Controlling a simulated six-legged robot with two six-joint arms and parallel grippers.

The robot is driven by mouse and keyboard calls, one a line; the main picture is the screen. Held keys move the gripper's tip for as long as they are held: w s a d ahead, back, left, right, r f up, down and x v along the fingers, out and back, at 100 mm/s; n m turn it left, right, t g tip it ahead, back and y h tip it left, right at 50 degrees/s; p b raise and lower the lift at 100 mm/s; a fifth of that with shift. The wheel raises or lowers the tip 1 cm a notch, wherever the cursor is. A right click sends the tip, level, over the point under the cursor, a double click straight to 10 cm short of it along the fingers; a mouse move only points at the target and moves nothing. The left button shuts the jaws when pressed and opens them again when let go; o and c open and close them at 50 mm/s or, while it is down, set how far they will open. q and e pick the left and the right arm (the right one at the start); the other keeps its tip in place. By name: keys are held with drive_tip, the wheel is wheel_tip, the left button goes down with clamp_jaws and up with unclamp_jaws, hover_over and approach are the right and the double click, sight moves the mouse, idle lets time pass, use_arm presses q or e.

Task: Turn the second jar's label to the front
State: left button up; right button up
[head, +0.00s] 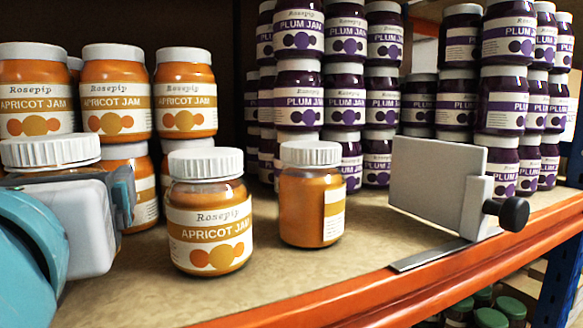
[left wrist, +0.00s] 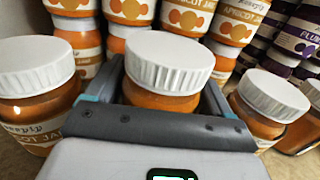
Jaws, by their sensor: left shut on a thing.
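My left gripper (head: 100,210) comes in from the left in the head view. It is shut around the second jar (head: 50,152), an apricot jam jar with a white ribbed lid. In the left wrist view the jar (left wrist: 168,68) stands between the jaws of the gripper (left wrist: 160,110), orange glass showing below its lid. The gripper hides its lower part, and its label does not show. A front-row jar (left wrist: 35,95) is on its left in the wrist view. On its right a jar (head: 208,225) has its label facing front. My right gripper is not in view.
Another front-row jar (head: 300,205) shows mostly bare orange glass, its label turned right. A grey upright plate (head: 435,180) with a black knob (head: 513,213) stands near the shelf's orange front edge (head: 370,290). Stacked apricot jars (head: 115,95) and plum jars (head: 345,95) fill the back.

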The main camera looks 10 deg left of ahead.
use_arm(q)
drive_tip(key=shift+w+d+f+b, duration=0.1)
drive_tip(key=shift+d+f+b, duration=0.05)
drive_tip(key=shift+f+b, duration=0.25)
drive_tip(key=shift+w+d+f+b, duration=0.15)
drive_tip(key=shift+f+b, duration=0.1)
drive_tip(key=shift+f, duration=0.25)
drive_tip(key=shift+m+t+h+b, duration=0.3)
drive_tip(key=shift+h, duration=0.3)
drive_tip(key=shift+m+h, duration=0.4)
drive_tip(key=shift+h, duration=0.2)
drive_tip(key=shift+s+a+r+m+t+h, duration=0.15)
drive_tip(key=shift+a+r+m+t+h, duration=0.1)
drive_tip(key=shift+m+t+h, duration=0.25)
drive_tip(key=shift+d+m+h, duration=0.1)
drive_tip(key=shift+m+h, duration=0.2)
drive_tip(key=shift+h, duration=0.4)
drive_tip(key=shift+d+m+h, duration=0.25)
drive_tip(key=shift+m+h, duration=0.15)
drive_tip(key=shift+h, duration=0.2)
drive_tip(key=shift+w, duration=0.2)
drive_tip(key=shift+s, duration=0.15)
drive_tip(key=shift+f, duration=0.35)
